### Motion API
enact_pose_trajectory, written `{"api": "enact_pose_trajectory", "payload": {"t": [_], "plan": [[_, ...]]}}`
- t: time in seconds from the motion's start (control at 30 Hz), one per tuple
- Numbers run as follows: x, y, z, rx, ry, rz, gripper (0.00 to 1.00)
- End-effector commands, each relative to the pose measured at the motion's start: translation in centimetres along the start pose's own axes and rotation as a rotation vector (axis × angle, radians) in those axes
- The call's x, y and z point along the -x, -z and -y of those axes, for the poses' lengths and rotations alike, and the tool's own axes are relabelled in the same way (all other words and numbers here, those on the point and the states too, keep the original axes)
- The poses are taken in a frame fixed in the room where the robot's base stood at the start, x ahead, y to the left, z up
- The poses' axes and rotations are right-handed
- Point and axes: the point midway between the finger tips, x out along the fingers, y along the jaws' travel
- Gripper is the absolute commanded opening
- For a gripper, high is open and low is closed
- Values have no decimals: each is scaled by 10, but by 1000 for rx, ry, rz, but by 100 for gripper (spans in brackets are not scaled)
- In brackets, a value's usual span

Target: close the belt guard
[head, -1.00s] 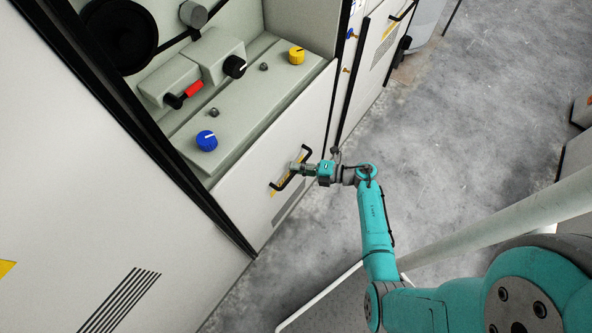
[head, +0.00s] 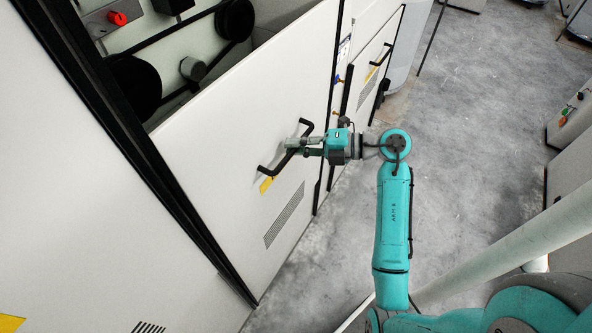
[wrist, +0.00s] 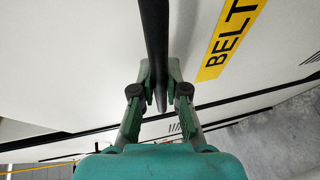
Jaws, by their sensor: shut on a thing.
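The belt guard (head: 225,135) is a white panel with a slotted vent and a black bar handle (head: 276,168). It covers the lower part of the machine's opening, and black pulleys (head: 234,20) still show above its upper edge. A yellow label (head: 266,185) sits by the handle; in the wrist view it reads "BELT" (wrist: 228,42), cut off by the picture edge. My gripper (head: 291,145) is shut on the handle. In the wrist view the black bar (wrist: 154,35) runs between the two fingers of my gripper (wrist: 160,90).
A dark frame post (head: 130,140) and a white panel (head: 80,200) stand left of the guard. More machine panels with handles (head: 379,55) stand beyond it. A box with colored buttons (head: 570,115) is at the right. The grey floor (head: 470,120) between is open.

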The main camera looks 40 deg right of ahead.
Motion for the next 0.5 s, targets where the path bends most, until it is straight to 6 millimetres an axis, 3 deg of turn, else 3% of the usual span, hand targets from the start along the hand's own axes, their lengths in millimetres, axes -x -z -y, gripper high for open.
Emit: {"api": "enact_pose_trajectory", "payload": {"t": [0.03, 0.2, 0.5], "plan": [[4, 1, -22, 13, -4, 1, 0], [15, 6, -82, 15, -5, 0, 0], [34, 14, -177, 13, -3, 1, 0]]}}
